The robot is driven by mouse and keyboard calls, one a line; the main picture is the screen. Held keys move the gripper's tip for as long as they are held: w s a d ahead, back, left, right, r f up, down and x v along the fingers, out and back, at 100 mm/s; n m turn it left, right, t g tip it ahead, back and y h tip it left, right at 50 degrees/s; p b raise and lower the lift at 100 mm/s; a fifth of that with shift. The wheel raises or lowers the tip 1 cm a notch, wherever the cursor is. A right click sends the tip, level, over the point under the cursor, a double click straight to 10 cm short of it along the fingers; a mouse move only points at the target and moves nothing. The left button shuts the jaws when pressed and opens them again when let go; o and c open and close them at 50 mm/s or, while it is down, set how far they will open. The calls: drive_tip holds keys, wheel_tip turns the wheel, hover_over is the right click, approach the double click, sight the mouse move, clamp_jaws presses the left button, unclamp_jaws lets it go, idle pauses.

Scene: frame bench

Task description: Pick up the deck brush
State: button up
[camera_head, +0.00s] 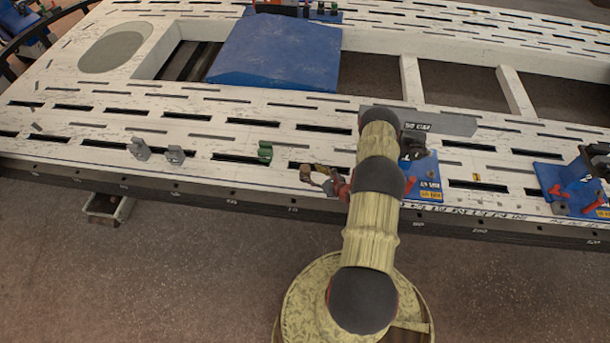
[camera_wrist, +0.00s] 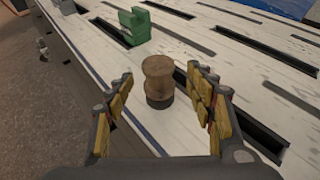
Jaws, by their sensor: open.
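A short brown wooden piece with a narrowed waist (camera_wrist: 158,77) stands upright on the pale slotted bench top (camera_wrist: 85,45) in the wrist view. It is the likeliest match for the deck brush, but I cannot make out bristles or a handle. My gripper (camera_wrist: 164,88) is open and empty, with yellow pads on its fingers. The wooden piece shows between and beyond the fingertips, apart from both. In the head view my gripper (camera_head: 318,180) is low over the front edge of the bench, and the piece cannot be told clearly from the fingers there.
A green block (camera_wrist: 133,27) stands beyond the piece and also shows in the head view (camera_head: 265,152). Two grey brackets (camera_head: 157,152) stand farther left. Blue fixtures with red levers (camera_head: 572,188) are at right. A large blue panel (camera_head: 275,50) lies behind.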

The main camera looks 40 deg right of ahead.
sight(308, 171)
drive_tip(key=b+x, duration=0.1)
drive_tip(key=x, duration=0.3)
drive_tip(key=shift+w+a+f+b, duration=0.1)
drive_tip(key=shift+w+f+b, duration=0.15)
drive_tip(key=shift+b, duration=0.15)
drive_tip(key=shift+w, duration=0.5)
drive_tip(key=shift+c, duration=1.4)
drive_tip(key=c, duration=1)
drive_tip(key=shift+o, duration=0.2)
